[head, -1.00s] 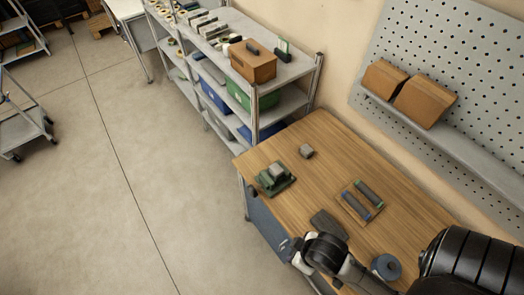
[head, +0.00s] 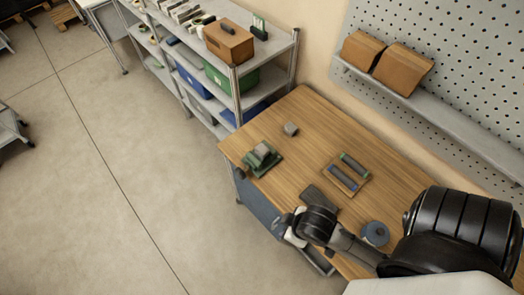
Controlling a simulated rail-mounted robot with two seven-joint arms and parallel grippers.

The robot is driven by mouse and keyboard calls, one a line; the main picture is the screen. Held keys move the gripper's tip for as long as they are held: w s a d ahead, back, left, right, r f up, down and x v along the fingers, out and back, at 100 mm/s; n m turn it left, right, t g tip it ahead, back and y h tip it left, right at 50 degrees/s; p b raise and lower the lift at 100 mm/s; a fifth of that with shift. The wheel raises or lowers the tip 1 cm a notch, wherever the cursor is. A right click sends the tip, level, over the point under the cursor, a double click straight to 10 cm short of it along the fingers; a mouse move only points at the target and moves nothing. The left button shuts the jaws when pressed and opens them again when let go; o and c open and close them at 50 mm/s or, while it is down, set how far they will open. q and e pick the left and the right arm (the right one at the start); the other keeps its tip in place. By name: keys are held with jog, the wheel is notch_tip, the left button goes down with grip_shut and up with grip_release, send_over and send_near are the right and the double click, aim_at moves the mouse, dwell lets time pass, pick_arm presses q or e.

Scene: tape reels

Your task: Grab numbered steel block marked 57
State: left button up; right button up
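A small grey block (head: 290,129) lies on the wooden table (head: 300,105) near its back left part. Another grey block (head: 262,150) sits on a green holder (head: 262,162) at the table's left edge. Both are too small for me to read any number, so I cannot tell which is marked 57. One of my arms reaches in from the lower right, over the front of the table, with its elbow bent. I cannot make out a gripper on it. My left gripper is not in view. Neither block is touched by my arm.
A loaded metal shelf (head: 283,45) stands behind. A pegboard (head: 440,60) with brown boxes hangs right. The floor on the left is clear.

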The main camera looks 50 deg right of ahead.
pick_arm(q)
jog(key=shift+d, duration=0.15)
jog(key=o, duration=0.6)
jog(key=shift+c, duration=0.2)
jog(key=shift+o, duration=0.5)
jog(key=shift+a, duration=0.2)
